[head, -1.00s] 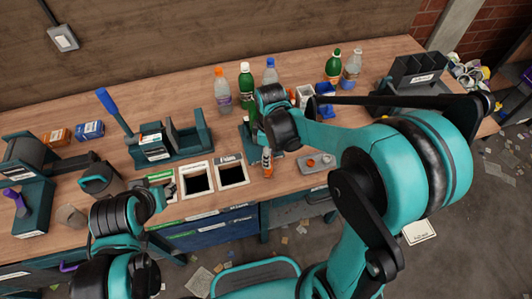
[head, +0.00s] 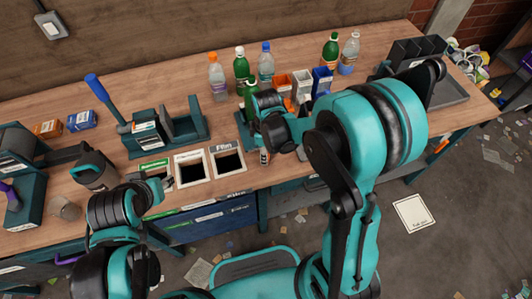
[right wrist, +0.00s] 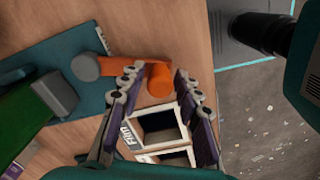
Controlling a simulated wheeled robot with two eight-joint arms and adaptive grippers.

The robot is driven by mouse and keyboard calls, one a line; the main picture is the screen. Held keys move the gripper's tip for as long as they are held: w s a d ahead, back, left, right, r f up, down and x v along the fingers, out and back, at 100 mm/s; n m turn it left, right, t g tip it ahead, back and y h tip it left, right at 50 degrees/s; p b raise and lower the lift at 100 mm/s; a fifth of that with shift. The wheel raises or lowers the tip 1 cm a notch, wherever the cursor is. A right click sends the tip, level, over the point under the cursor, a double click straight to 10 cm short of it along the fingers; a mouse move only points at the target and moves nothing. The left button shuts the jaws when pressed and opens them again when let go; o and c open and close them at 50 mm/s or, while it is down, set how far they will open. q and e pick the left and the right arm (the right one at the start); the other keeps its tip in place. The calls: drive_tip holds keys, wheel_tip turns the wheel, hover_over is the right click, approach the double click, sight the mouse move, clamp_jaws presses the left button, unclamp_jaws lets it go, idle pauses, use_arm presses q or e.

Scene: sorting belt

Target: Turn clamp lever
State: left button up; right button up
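The orange clamp lever (right wrist: 158,80) shows in the right wrist view, with its arm running to a grey pivot (right wrist: 85,67) on the teal clamp base (right wrist: 65,85). In the head view my right gripper and wrist largely cover the clamp (head: 242,130) and lever. My left gripper (head: 165,185) is by the green-labelled bin; its finger opening is unclear.
Two white-rimmed openings (head: 208,165) are set in the bench front, left of the clamp. A teal press with a blue lever (head: 108,98) stands left. Bottles (head: 217,75) stand behind the clamp, with small coloured bins (head: 321,80) to the right.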

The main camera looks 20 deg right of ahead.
clamp_jaws()
drive_tip(key=shift+a, duration=0.1)
drive_tip(key=shift+w+a+m, duration=0.25)
drive_tip(key=shift+a+m, duration=0.3)
drive_tip(key=shift+m, duration=0.2)
drive_tip(key=shift+w+a+m, duration=0.25)
drive_tip(key=shift+a+m, duration=0.25)
drive_tip(key=shift+m, duration=0.25)
drive_tip(key=w+a+m, duration=0.1)
drive_tip(key=w+a+m+b, duration=0.1)
drive_tip(key=m, duration=0.1)
drive_tip(key=shift+a+m, duration=0.15)
drive_tip(key=shift+m, duration=0.15)
drive_tip(key=w+m, duration=0.1)
drive_tip(key=a+m, duration=0.1)
drive_tip(key=w+m, duration=0.1)
drive_tip(key=shift+w+a+m, duration=0.25)
drive_tip(key=shift+w+m, duration=0.05)
drive_tip(key=shift+w+a+m, duration=0.15)
drive_tip(key=shift+w+m, duration=0.6)
drive_tip(key=shift+m, duration=0.2)
drive_tip(key=shift+w+a+m, duration=0.15)
drive_tip(key=shift+w+m, duration=0.6)
drive_tip(key=shift+m, duration=0.2)
drive_tip(key=shift+w, duration=0.1)
